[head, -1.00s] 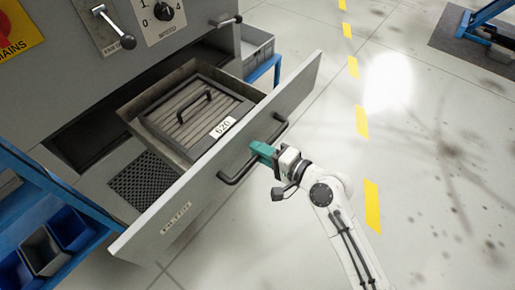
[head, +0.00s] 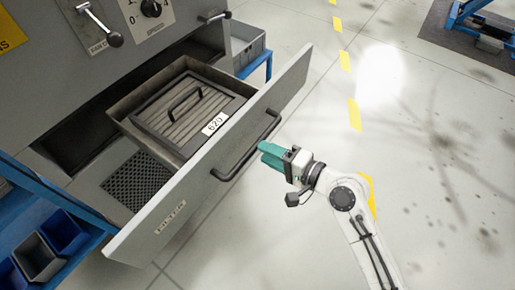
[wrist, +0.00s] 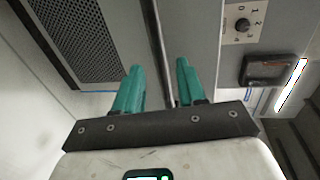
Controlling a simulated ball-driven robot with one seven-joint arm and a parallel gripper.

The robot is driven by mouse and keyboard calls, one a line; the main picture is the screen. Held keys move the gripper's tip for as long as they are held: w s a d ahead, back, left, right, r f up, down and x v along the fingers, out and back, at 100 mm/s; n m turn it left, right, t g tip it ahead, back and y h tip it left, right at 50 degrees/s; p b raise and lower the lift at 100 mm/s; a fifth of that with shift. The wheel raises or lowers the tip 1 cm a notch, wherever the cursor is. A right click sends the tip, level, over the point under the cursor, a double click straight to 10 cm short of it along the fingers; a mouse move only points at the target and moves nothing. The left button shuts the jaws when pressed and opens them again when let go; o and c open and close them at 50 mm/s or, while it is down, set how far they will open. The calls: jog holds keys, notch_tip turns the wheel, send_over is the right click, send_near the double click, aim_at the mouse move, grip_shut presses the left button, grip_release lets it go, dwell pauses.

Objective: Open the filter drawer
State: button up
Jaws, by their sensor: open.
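The filter drawer (head: 165,228) is pulled out from the grey cabinet, and its inside shows. A ribbed filter panel (head: 178,124) with a small handle and a label "620" lies in it. A dark bar handle (head: 233,164) runs across the drawer front. My gripper (head: 267,149), with teal fingers, is open and just to the right of the handle in the head view, apparently clear of it. In the wrist view the fingers (wrist: 158,88) stand apart, and a dark bar (wrist: 158,50) shows beyond and between them; I cannot tell its distance.
The cabinet (head: 60,85) carries a lever (head: 112,38) and a speed knob (head: 151,8). A blue rack (head: 55,205) with bins stands at the left. A grey crate (head: 248,48) stands behind the drawer.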

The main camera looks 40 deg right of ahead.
jog(key=v, duration=0.6)
jog(key=shift+b, duration=0.35)
jog(key=shift+w, duration=0.1)
jog(key=s+a+f+n+g, duration=0.3)
jog(key=s+f+n+g, duration=0.1)
jog(key=f+n+g, duration=0.35)
jog(key=s+d+f+n+g+h, duration=0.3)
jog(key=s+f+n+g+h, duration=0.1)
jog(key=s, duration=0.6)
jog(key=n+g+h, duration=0.1)
jog(key=n+g, duration=0.1)
jog(key=shift+f+n, duration=0.25)
jog(key=shift+n, duration=0.1)
jog(key=shift+s+d+g, duration=0.1)
jog(key=shift+s+g, duration=0.05)
jog(key=shift+g, duration=0.1)
dwell(0.7)
